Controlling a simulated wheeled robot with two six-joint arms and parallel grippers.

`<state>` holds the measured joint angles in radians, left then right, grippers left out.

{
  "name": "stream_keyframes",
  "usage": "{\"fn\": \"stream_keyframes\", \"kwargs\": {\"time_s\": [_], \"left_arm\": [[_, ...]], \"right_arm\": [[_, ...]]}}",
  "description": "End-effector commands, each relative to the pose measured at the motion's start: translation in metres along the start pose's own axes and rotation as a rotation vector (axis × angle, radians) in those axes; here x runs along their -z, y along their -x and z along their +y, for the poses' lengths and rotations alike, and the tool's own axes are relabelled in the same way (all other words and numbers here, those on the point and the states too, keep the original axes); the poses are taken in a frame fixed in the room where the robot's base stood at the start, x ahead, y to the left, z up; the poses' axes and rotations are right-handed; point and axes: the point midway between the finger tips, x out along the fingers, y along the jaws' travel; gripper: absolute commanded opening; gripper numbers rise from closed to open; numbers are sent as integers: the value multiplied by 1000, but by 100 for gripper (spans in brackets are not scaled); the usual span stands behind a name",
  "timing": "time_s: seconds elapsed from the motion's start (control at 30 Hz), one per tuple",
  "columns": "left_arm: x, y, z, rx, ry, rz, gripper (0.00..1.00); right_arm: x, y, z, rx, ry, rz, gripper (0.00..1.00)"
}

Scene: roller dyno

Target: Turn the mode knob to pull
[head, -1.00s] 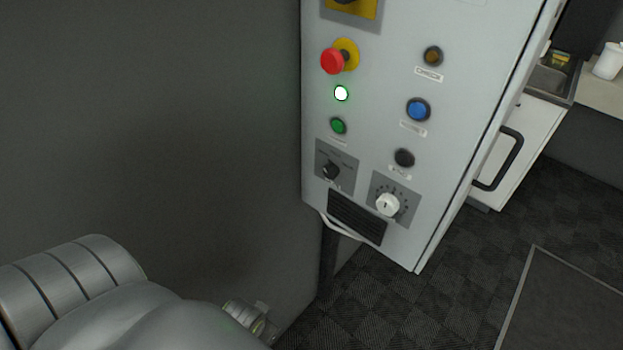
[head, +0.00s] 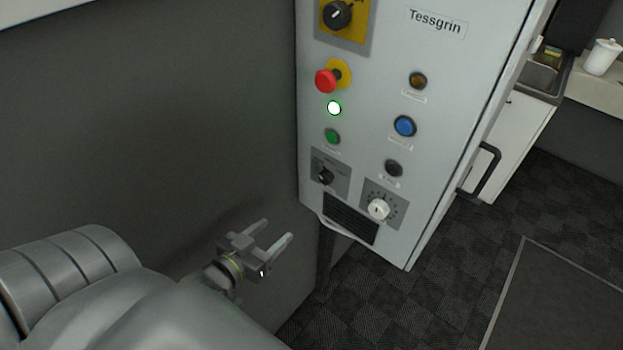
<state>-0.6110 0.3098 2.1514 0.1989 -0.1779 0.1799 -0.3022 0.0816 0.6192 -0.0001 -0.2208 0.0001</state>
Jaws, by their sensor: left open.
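The control cabinet (head: 445,150) is a light grey box on the wall. Low on its left side is a black knob (head: 325,176) on a grey plate with small labels above, too small to read. To its right is a white dial knob (head: 378,209) on a grey plate with marks around it. My left gripper (head: 275,233) is open and empty, below and left of the black knob and apart from the cabinet. Its two fingers point up and right. My right gripper is not in view.
Above the knobs are a red emergency button (head: 327,80), a lit white lamp (head: 334,108), a green button (head: 332,136), a blue button (head: 404,126) and a black rotary switch (head: 337,14) on yellow. A black vent (head: 350,218) sits beneath. A dark handle (head: 482,170) sticks out at right.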

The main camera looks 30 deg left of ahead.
Motion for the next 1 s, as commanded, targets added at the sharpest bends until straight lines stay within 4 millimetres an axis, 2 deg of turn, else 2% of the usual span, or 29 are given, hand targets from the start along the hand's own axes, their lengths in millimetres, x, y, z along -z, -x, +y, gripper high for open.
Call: {"fn": "stream_keyframes", "kwargs": {"time_s": [0.13,0.33,0.47,0.6,0.83,1.0], "left_arm": [[18,4,-9,-53,24,123,54],[23,5,-6,-86,47,201,54],[26,-3,-5,-89,50,211,54],[32,-23,-5,-87,51,214,54],[37,-62,-7,-91,50,214,54],[44,-91,2,-98,51,210,54]], "right_arm": [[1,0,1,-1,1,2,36],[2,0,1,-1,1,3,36],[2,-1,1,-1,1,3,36],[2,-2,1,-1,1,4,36],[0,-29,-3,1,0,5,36],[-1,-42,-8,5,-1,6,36]]}}
